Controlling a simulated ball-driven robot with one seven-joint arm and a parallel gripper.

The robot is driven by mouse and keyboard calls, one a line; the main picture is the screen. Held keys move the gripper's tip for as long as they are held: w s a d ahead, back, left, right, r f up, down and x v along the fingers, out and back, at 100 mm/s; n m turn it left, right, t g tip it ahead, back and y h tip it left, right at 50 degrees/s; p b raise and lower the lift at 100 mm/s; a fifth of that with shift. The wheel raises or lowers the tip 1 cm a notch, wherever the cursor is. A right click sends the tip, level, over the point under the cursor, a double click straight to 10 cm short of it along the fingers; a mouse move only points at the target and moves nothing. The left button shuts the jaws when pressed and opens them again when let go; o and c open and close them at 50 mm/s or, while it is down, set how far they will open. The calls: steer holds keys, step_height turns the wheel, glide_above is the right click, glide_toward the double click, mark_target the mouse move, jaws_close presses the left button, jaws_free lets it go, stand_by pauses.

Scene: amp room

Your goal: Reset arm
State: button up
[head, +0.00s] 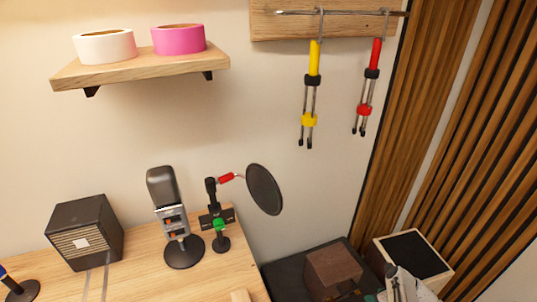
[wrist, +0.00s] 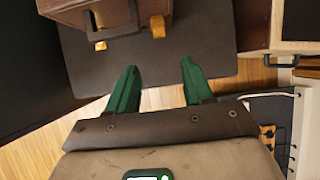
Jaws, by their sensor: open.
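My gripper (wrist: 158,82) shows in the wrist view with its two green fingers apart and nothing between them. Its fingertips point toward a dark flat panel (wrist: 205,45), and the gap to it cannot be judged. A brown box-like thing with a dark handle (wrist: 105,15) is beyond the fingers at the upper left. In the head view I cannot make out the gripper clearly; pale and grey parts at the lower right edge are cut off.
A wooden desk (head: 130,275) holds a microphone (head: 170,215), a round pop filter (head: 264,189) and a speaker (head: 85,232). A shelf (head: 140,69) bears white (head: 105,46) and pink (head: 179,39) tape rolls. Yellow (head: 309,95) and red (head: 368,88) tools hang from a rail.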

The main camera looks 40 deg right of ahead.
steer(key=s+a+r+m+g, duration=0.1)
steer(key=s+a+r+m, duration=0.2)
steer(key=a+r+m, duration=0.4)
steer(key=s+a+r+m+g+b, duration=0.1)
steer(key=a+r+m, duration=0.5)
steer(key=a+m, duration=0.8)
steer(key=s+a+r+m+g+y+b, duration=0.1)
steer(key=s+a+r+m, duration=0.4)
steer(key=a+m, duration=0.5)
step_height(320, 180, up, 3)
steer(key=m+g, duration=0.1)
steer(key=m, duration=0.2)
steer(key=shift+a+f+g, duration=0.15)
steer(key=shift+f+g, duration=0.05)
steer(key=shift+g, duration=0.1)
steer(key=shift+s, duration=0.1)
